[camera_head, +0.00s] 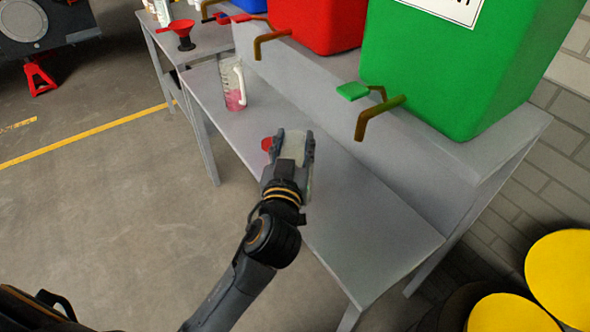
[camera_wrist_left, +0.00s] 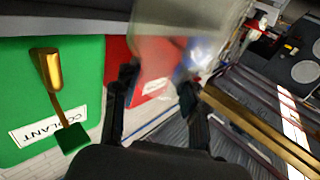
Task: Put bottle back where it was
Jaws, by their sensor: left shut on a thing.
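My left gripper (camera_head: 290,147) is shut on a pale translucent bottle (camera_head: 296,143), held over the grey bench in front of the red and green tanks. A small red part (camera_head: 267,144) shows at the left side of the gripper. In the left wrist view the bottle (camera_wrist_left: 180,50) is blurred between the two fingers (camera_wrist_left: 158,85). I cannot tell from the head view whether the bottle touches the bench. My right gripper is not in view.
The grey bench (camera_head: 375,215) is clear at its near end. A clear jug with pink liquid (camera_head: 232,85) stands farther back. A green tank (camera_head: 450,60) and a red tank (camera_head: 315,20) have brass taps overhanging the bench. Yellow drum tops (camera_head: 560,275) are at lower right.

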